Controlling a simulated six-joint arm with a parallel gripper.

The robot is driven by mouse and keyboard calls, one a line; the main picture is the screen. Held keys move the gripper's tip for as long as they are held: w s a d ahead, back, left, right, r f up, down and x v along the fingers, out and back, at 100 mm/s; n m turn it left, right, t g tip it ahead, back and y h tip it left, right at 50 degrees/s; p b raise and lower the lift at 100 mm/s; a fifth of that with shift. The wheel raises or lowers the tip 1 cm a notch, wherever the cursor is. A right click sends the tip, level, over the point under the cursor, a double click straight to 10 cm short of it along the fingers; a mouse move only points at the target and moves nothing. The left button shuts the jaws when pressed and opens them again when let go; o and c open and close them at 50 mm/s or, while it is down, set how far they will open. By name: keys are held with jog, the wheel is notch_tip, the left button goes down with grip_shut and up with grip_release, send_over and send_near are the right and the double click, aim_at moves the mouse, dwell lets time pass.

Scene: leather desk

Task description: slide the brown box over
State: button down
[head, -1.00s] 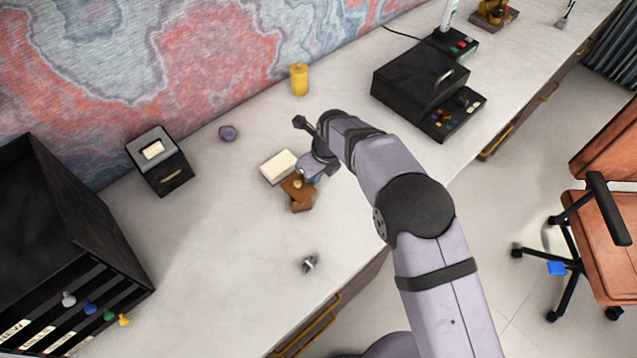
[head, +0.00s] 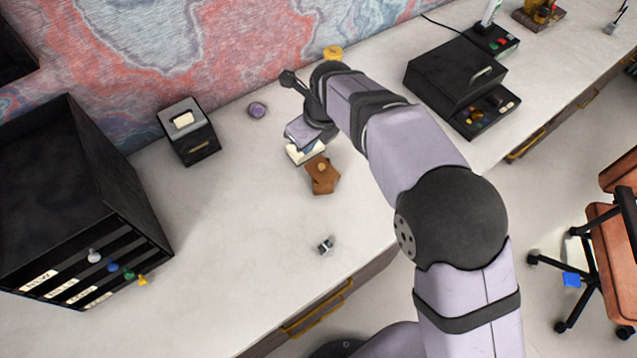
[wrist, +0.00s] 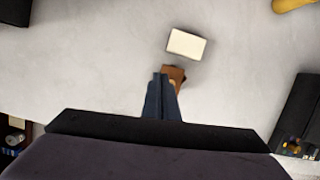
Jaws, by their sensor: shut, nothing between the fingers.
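The brown box (head: 323,180) lies on the pale desk top, with a small round tan knob or piece on it. It also shows in the wrist view (wrist: 177,72), partly hidden behind my fingers. My gripper (head: 304,140) is shut and empty. In the head view it hangs over the cream block, just behind and left of the brown box. In the wrist view my gripper's fingertips (wrist: 160,75) overlap the brown box's left edge. I cannot tell whether they touch it.
The cream block (wrist: 187,44) lies close behind the brown box. A small grey item (head: 325,245) lies near the front edge. A black dispenser (head: 188,132), a purple round object (head: 257,110) and a yellow container (head: 333,53) stand farther back. A black drawer unit (head: 75,200) is left.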

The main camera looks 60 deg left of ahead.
jog(key=s+d+f+m, duration=0.2)
jog(key=d+m, duration=0.1)
jog(key=d, duration=0.2)
jog(key=s+d+f+m+t, duration=0.1)
jog(key=d+f+m, duration=0.2)
jog(key=d, duration=0.2)
jog(key=shift+s+d+f+h+p, duration=0.2)
jog(key=shift+s+d+h+p, duration=0.05)
jog(key=shift+s+h+p, duration=0.15)
dwell(1.4)
